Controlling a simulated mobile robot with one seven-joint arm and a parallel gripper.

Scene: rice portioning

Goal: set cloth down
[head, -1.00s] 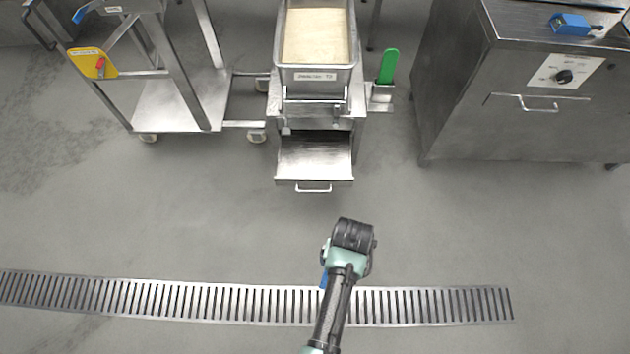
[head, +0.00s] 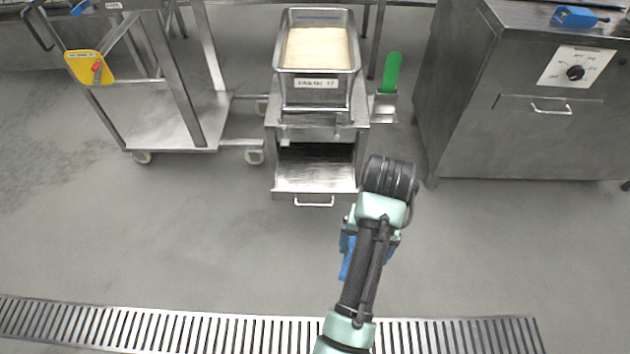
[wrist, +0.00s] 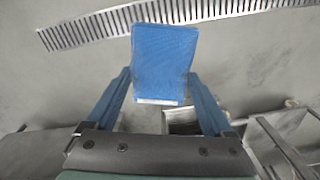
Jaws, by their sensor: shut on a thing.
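The blue cloth (wrist: 164,62) is a flat, roughly rectangular piece with a pale strip along its lower edge in the wrist view. My gripper (wrist: 160,76) is shut on it, with one blue finger on each side. The cloth is held above the grey floor. In the head view my arm hides most of the gripper, and a bit of blue (head: 347,258) shows beside the wrist; I cannot tell whether that is cloth or finger.
A steel stand holds a pan of rice (head: 318,48), with an open drawer (head: 314,182) below and a green-handled tool (head: 391,72) beside it. A trolley (head: 170,125) stands left. A steel cabinet (head: 520,125) on the right bears a blue item (head: 575,17). Floor in front is clear.

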